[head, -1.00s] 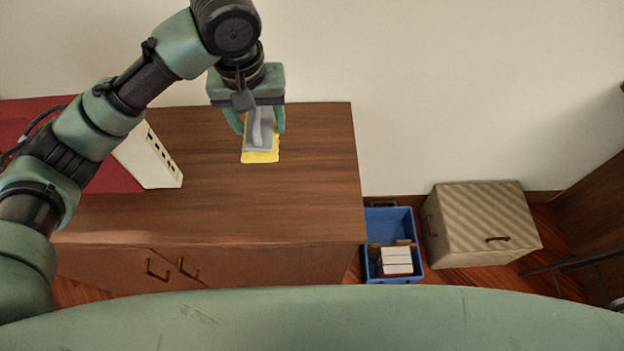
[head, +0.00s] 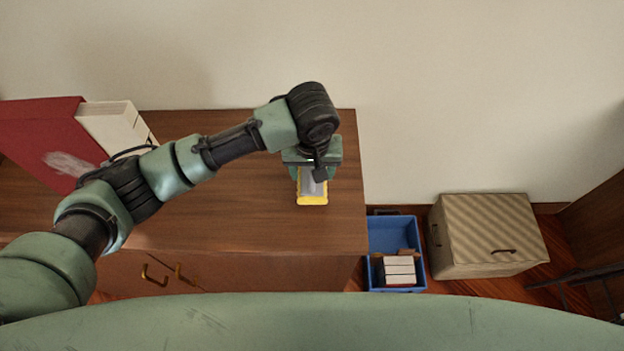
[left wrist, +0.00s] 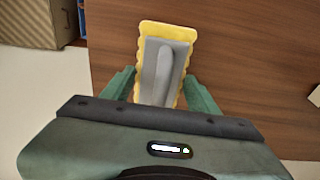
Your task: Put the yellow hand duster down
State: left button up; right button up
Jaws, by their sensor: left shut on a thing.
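The yellow hand duster (head: 312,199) has a grey back with a raised grip and a yellow pad. My left gripper (head: 312,175) is shut on it at the right part of the wooden cabinet top (head: 230,215). In the left wrist view the duster (left wrist: 184,34) lies between the two green fingers of my left gripper (left wrist: 160,90), pad toward the wood. I cannot tell whether the pad touches the cabinet top. My right gripper is not in view.
A red board (head: 45,135) with pale smears and a white block (head: 112,125) are at the cabinet's left. A blue crate (head: 383,232) with white boxes (head: 398,270) and a striped box (head: 487,235) stand on the floor at right. The cabinet top around the duster is clear.

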pick_arm(q)
notch_tip(320, 180, down, 5)
jog(key=shift+r, duration=0.15)
dwell(0.3)
jog(key=o, duration=1.4)
jog(key=r, duration=0.3)
jog(key=s+r, duration=0.1)
jog(key=r, duration=0.6)
jog(key=shift+s+r, duration=0.4)
jog(key=shift+r, duration=0.55)
jog(key=shift+f, duration=0.1)
